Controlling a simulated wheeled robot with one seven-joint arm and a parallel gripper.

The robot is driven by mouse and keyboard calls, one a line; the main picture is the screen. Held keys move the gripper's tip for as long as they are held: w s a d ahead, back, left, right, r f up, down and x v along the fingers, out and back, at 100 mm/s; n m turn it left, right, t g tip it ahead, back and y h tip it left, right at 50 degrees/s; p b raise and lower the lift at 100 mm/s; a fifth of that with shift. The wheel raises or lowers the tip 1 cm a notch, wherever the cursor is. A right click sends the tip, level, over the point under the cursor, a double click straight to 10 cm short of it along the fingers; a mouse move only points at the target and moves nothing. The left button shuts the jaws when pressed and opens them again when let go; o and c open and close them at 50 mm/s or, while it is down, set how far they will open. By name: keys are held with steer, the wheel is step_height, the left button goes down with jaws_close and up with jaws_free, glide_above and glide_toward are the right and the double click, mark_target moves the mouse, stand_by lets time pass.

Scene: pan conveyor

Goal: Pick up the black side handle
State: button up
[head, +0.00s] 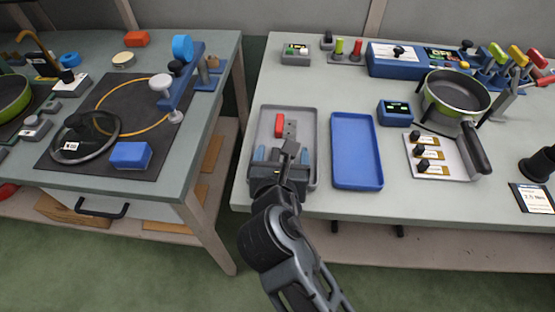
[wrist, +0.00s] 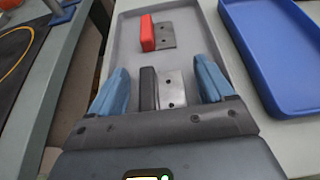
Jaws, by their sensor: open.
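The black side handle (wrist: 148,90) is a short dark block with a grey metal plate, drilled with holes, on its right side. It lies in the grey tray (wrist: 122,45), between the two blue fingers of my gripper (wrist: 161,66) in the wrist view. My gripper is open, with a gap visible on each side of the handle and plate. The near end of the handle is hidden by the gripper body. In the head view my gripper (head: 282,157) is over the near half of the grey tray and largely covers the handle.
A red side handle (wrist: 147,33) with a similar metal plate lies farther up the same tray. An empty blue tray (head: 356,150) stands close on the right. A pan (head: 455,92) and a plate with labelled black knobs are farther right. A gap separates this table from the left one.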

steer(key=shift+c, duration=0.2)
steer(key=c, duration=1)
steer(key=shift+c, duration=0.4)
